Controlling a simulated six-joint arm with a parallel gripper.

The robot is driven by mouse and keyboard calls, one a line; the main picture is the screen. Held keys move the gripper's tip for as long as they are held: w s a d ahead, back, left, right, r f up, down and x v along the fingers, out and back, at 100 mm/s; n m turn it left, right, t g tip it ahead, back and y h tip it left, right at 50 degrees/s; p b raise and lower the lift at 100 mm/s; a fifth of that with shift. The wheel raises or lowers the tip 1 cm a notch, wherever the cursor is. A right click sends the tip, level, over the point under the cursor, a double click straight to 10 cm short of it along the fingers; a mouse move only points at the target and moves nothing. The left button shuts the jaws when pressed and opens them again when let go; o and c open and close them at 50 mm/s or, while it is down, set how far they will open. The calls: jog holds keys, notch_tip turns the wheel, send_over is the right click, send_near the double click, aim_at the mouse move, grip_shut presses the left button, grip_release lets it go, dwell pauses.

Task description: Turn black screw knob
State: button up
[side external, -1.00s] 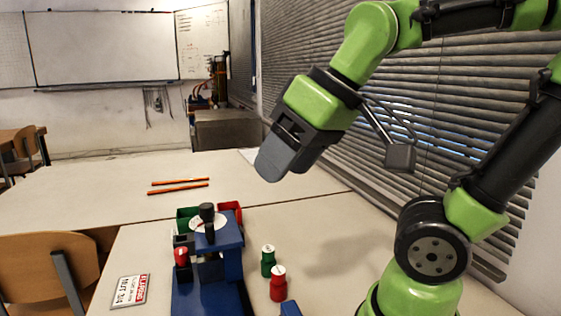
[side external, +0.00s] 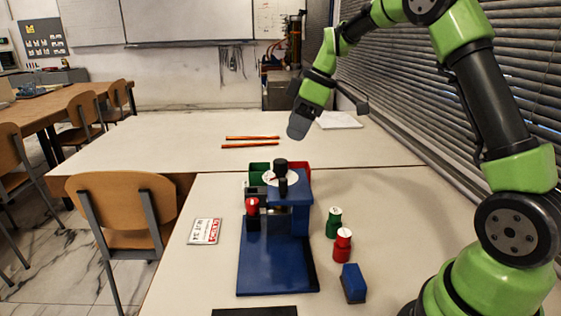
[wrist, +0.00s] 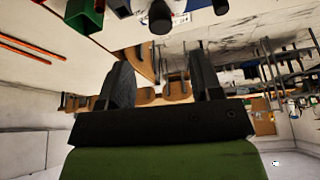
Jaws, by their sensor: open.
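The black screw knob (side external: 281,165) stands upright on top of the blue gauge rig (side external: 275,268), above a white round dial (side external: 268,178). My gripper (side external: 298,128) is raised above and behind the rig in the side view, tilted downward and apart from the knob. In the wrist view its two fingers (wrist: 161,68) are spread with nothing between them. A black round part (wrist: 160,16) shows at the top of the wrist view, beyond the fingers; I cannot tell for sure that it is the knob.
A red-topped part (side external: 252,206) sits on the rig's left. Green (side external: 334,223) and red (side external: 343,245) bottles and a blue block (side external: 353,283) stand to its right. Green (side external: 259,167) and red bins are behind it. A label card (side external: 205,231) lies left. Orange pencils (side external: 250,142) lie further back.

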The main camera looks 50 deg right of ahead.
aim_at(281, 160)
jog(key=x, duration=0.9)
jog(key=shift+f, duration=0.25)
jog(key=c, duration=0.9)
